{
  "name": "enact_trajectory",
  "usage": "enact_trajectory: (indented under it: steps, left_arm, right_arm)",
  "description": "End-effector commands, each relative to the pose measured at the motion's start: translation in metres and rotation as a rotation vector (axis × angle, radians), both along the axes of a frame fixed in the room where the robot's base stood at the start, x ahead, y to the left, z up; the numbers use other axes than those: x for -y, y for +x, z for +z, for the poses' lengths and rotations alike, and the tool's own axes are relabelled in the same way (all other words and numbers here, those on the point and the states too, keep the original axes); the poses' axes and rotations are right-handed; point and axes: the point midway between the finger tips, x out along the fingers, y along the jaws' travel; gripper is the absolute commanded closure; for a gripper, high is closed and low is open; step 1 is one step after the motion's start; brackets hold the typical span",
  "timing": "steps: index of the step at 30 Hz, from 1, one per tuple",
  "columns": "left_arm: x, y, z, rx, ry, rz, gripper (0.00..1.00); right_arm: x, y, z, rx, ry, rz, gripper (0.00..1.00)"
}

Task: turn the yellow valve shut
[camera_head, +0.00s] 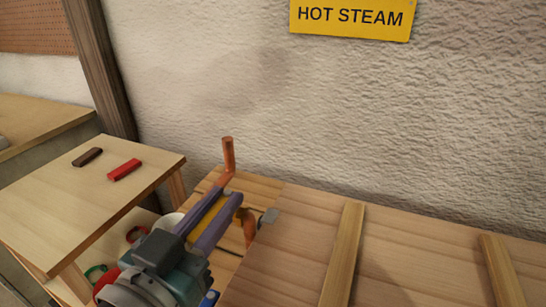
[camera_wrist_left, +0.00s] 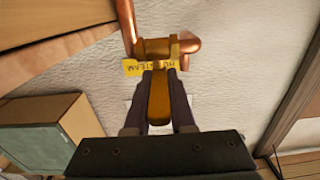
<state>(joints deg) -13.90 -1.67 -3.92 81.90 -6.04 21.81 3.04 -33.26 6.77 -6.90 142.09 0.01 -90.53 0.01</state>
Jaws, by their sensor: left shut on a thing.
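The yellow valve handle (camera_head: 207,219) lies lengthwise between the two fingers of my left gripper (camera_head: 228,200), which is shut on it. In the left wrist view the handle (camera_wrist_left: 158,104) runs from the brass valve body (camera_wrist_left: 160,47) back between the fingers (camera_wrist_left: 160,73). A copper pipe (camera_head: 228,154) rises at the far end of the gripper, close to the wall. The valve body is mostly hidden by the gripper in the head view. I cannot tell the handle's exact angle to the pipe. My right gripper is out of view.
A wooden panel with battens (camera_head: 343,250) stands right of the valve. A side table (camera_head: 60,205) on the left bears a dark block (camera_head: 87,157) and a red block (camera_head: 124,169). A yellow HOT STEAM sign (camera_head: 352,18) hangs on the rough wall.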

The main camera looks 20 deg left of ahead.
Motion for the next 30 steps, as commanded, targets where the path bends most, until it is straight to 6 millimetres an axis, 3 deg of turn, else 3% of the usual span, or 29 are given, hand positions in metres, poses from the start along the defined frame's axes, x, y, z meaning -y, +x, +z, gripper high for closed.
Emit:
enact_trajectory:
  steps: [11, 12, 19, 26, 30]
  left_arm:
    - [0.0, 0.001, 0.002, 0.006, -0.002, 0.004, 1.0]
    - [0.0, 0.001, 0.002, 0.007, -0.002, 0.004, 0.73]
    - [0.0, 0.001, 0.001, 0.003, 0.0, 0.003, 0.47]
    - [0.0, 0.0, 0.0, 0.001, 0.0, 0.003, 0.47]
    - [-0.001, -0.01, -0.001, -0.001, 0.0, 0.003, 0.47]
  right_arm:
    - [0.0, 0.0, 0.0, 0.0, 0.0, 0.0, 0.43]
    - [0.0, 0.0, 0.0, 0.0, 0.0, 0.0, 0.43]
    - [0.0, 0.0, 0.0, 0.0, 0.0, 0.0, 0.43]
    - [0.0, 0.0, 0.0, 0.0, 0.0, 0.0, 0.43]
    - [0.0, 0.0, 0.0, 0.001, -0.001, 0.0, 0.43]
